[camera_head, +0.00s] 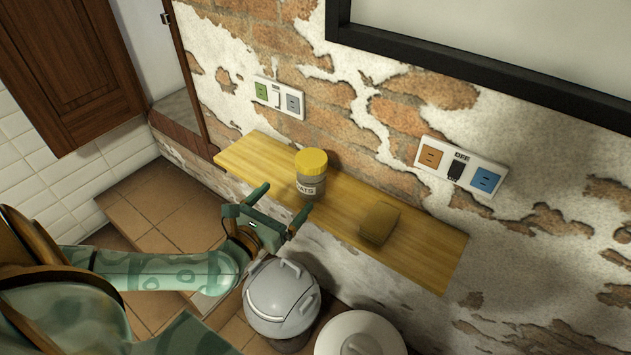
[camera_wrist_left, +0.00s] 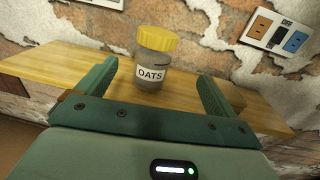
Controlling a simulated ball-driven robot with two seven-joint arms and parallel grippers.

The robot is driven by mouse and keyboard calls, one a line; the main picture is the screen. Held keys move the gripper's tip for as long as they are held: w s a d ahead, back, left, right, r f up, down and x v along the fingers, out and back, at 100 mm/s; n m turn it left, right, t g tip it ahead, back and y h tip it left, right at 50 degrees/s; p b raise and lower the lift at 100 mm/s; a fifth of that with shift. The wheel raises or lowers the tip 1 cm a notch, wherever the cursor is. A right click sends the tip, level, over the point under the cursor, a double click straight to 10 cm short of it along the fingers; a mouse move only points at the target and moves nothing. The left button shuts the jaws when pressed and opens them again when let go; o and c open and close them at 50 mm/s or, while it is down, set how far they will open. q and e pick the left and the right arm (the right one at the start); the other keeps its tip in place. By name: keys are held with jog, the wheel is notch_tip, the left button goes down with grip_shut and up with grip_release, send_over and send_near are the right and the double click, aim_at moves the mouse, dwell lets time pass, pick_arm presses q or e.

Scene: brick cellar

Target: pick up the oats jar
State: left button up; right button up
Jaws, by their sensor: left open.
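The oats jar (camera_head: 310,176) stands upright on a wooden wall shelf (camera_head: 420,246). It has a yellow lid, a greyish body and a white label reading OATS. In the left wrist view the jar (camera_wrist_left: 153,60) sits ahead of my left gripper (camera_wrist_left: 155,80), between the lines of its two fingers and beyond them. My left gripper (camera_head: 283,208) is open and empty, at the shelf's front edge. In the head view one fingertip is close to the jar's lower front; I cannot tell if they touch. My right gripper is not in view.
A tan block (camera_head: 379,223) lies on the shelf right of the jar. Below the shelf are a grey-white rounded container (camera_head: 283,297) and a white round lid (camera_head: 358,335). The brick wall with socket plates (camera_head: 279,97) rises directly behind the shelf. The shelf's left part is clear.

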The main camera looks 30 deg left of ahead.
aim_at(306, 176)
pick_arm(q)
jog(key=w, duration=0.8)
jog(key=shift+f+b, duration=0.1)
jog(key=shift+b, duration=0.2)
jog(key=w, duration=0.3)
jog(key=w+a+b, duration=0.1)
jog(key=w, duration=0.1)
jog(key=shift+w+f, duration=0.2)
jog(key=shift+w, duration=0.05)
jog(key=c, duration=1.1)
